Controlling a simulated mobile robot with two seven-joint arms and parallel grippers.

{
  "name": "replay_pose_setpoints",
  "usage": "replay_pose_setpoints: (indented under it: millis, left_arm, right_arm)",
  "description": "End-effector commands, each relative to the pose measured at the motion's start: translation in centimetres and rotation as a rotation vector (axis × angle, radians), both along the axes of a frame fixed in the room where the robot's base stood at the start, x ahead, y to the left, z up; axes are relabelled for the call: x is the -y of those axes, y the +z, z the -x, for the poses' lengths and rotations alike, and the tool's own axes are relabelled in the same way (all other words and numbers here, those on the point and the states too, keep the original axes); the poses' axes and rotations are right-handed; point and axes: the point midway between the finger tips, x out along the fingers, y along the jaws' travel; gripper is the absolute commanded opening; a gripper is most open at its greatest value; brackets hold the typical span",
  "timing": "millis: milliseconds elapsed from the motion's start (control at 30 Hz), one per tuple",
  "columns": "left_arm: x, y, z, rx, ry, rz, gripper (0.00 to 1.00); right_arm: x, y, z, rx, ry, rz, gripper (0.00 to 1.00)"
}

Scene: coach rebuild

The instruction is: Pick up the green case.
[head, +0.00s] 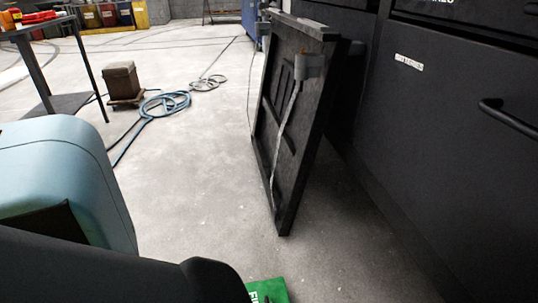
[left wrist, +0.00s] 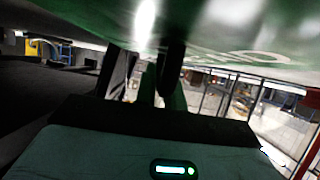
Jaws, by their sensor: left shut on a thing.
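The green case (head: 270,291) shows only as a corner with white lettering at the bottom edge of the head view, next to my dark arm link. In the left wrist view its glossy green underside or side (left wrist: 230,30) fills the top of the picture, close above my left gripper (left wrist: 145,62). The two dark fingers reach up to the case and are shut on it. The exact spot of the grip is dark and partly hidden. My right gripper is in neither view.
A dark panel with a strap (head: 290,120) leans by the black cabinets (head: 440,130) on the right. A dark table (head: 38,30) stands far left. The middle floor is clear.

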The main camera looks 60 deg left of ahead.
Motion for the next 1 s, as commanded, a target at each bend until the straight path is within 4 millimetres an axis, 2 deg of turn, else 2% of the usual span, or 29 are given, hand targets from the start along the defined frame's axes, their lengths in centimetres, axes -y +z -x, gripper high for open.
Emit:
replay_pose_setpoints:
  millis: [33, 100, 500, 700, 1000]
  left_arm:
    - [0.0, 1.1, -0.1, 0.005, 0.000, -0.004, 0.00]
    - [0.0, 2.1, -0.1, 0.006, -0.001, -0.003, 0.00]
    - [0.0, 7.4, -0.2, 0.006, -0.001, -0.003, 0.00]
    - [0.0, 8.6, -0.2, 0.005, 0.000, -0.003, 0.00]
    - [0.0, 9.0, -0.2, 0.004, -0.002, -0.003, 0.00]
  right_arm:
    - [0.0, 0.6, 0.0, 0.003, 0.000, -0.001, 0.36]
    - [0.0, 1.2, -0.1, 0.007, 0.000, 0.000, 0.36]
    - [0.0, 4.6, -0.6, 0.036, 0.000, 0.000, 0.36]
    - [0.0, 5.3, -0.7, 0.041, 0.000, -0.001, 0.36]
    - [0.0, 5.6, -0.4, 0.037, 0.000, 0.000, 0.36]
